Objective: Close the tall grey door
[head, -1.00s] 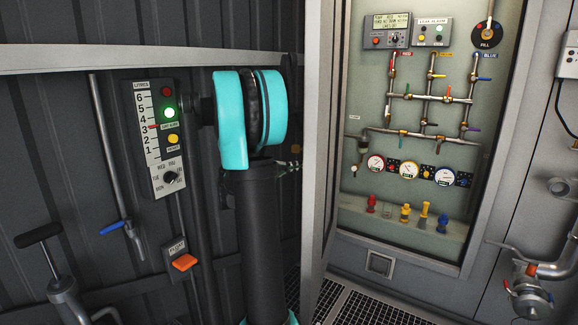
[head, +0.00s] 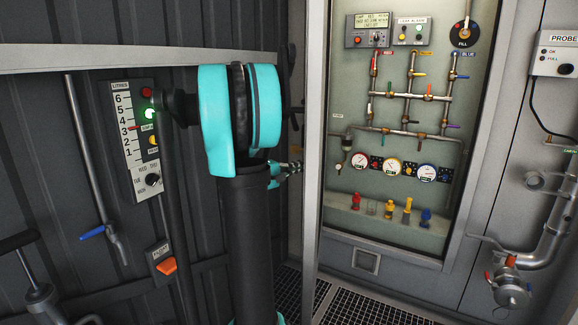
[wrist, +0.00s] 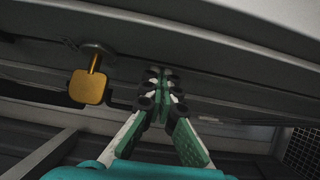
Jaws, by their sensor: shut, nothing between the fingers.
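The tall grey door (head: 311,150) stands open in the head view, seen nearly edge-on as a pale upright strip left of the cabinet opening. My gripper (head: 293,167) shows in part just left of the door's edge, beyond my arm. In the wrist view my gripper (wrist: 163,82) has its fingers together with nothing between them. A dark grey surface lies close in front of the fingertips; I cannot tell whether they touch it.
The open cabinet (head: 400,215) holds pipes, gauges and coloured fittings. A litres panel (head: 130,125), a blue-handled tap (head: 93,232) and an orange switch (head: 167,267) are on the left wall. A pipe valve (head: 511,290) juts out at the right. Floor grating (head: 360,308) lies below the cabinet.

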